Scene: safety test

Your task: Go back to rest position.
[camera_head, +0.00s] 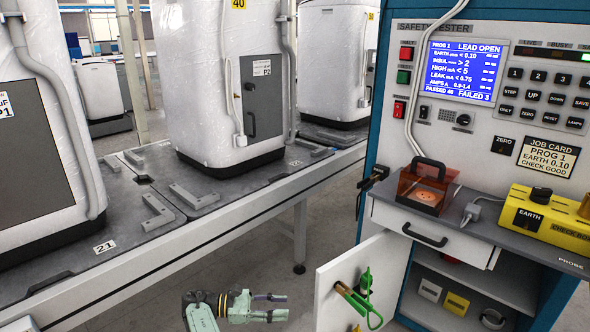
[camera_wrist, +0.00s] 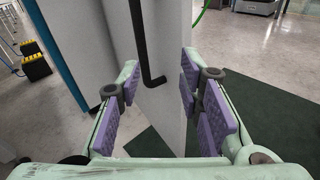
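My gripper (camera_head: 279,307) is at the bottom of the head view, low in front of the bench, with its fingers pointing right towards the open white cabinet door (camera_head: 335,300). A gap shows between the fingertips and the door's edge. In the wrist view my gripper (camera_wrist: 157,92) has its purple-padded fingers spread wide, with nothing held. The white door panel (camera_wrist: 168,112) with its black handle (camera_wrist: 148,65) shows between and beyond the fingers; whether a finger touches it I cannot tell.
A green clip lead (camera_head: 367,285) hangs on the door. The tester cabinet (camera_head: 480,30) stands right, with a drawer (camera_head: 440,240) and a yellow check box (camera_head: 550,215). The conveyor bench (camera_head: 230,205) carries wrapped appliances (camera_head: 205,90) at left. Floor (camera_head: 260,270) is clear between bench and door.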

